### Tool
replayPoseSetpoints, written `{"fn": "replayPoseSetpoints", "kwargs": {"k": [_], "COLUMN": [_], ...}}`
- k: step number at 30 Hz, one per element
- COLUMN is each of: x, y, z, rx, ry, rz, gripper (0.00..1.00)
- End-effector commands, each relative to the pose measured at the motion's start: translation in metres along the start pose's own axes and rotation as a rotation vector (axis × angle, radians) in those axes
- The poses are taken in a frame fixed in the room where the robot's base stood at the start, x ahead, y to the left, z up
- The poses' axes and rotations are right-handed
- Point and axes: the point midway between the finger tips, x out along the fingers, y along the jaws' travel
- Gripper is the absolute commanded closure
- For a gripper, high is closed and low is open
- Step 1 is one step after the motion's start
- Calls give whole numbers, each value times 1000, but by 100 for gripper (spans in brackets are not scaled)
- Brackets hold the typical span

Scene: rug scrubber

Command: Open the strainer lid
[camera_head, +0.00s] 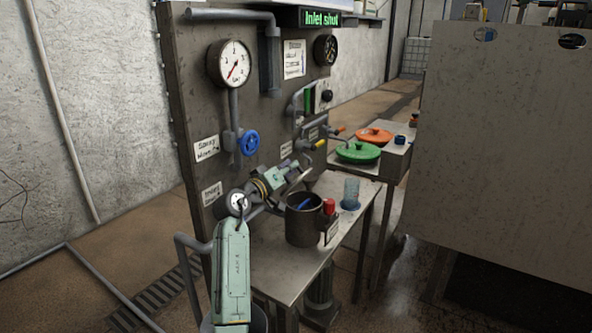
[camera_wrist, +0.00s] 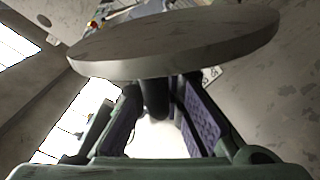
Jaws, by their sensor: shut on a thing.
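The strainer pot (camera_head: 303,228) is a dark grey cylinder on the metal bench. Its top looks open in the head view, with something blue inside. My gripper (camera_head: 299,177) is just above and behind the pot. In the wrist view, a round grey disc (camera_wrist: 175,42), which looks like the strainer lid, spans the top in front of my gripper (camera_wrist: 158,98). The purple-padded fingers are shut around a dark stem or knob below the disc. The disc is tilted, and its far face is hidden. I cannot tell it apart clearly in the head view.
A red-capped item (camera_head: 329,207) and a clear blue-based cup (camera_head: 351,194) stand right of the pot. The panel (camera_head: 190,110) with gauges and a blue valve wheel (camera_head: 248,142) rises close behind. Green (camera_head: 358,152) and orange (camera_head: 374,135) lids lie on the farther bench.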

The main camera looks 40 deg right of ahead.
Motion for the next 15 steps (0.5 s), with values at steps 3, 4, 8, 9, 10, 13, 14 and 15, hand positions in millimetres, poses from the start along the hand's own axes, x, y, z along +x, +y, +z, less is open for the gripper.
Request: {"fn": "replayPoseSetpoints", "kwargs": {"k": [3,4,8,9,10,13,14,15], "x": [0,0,0,0,0,0,0,0], "y": [-6,-8,-13,-15,-16,-18,-19,-20], "z": [-7,-8,-12,-13,-13,-15,-16,-16], "rx": [-88,-108,-184,-179,-179,-176,-175,-175], "ry": [5,5,5,4,4,5,5,5], "rz": [-2,-1,-1,-1,-1,-2,-2,-2], "gripper": [100,100,100,100,100,100,100,100]}}
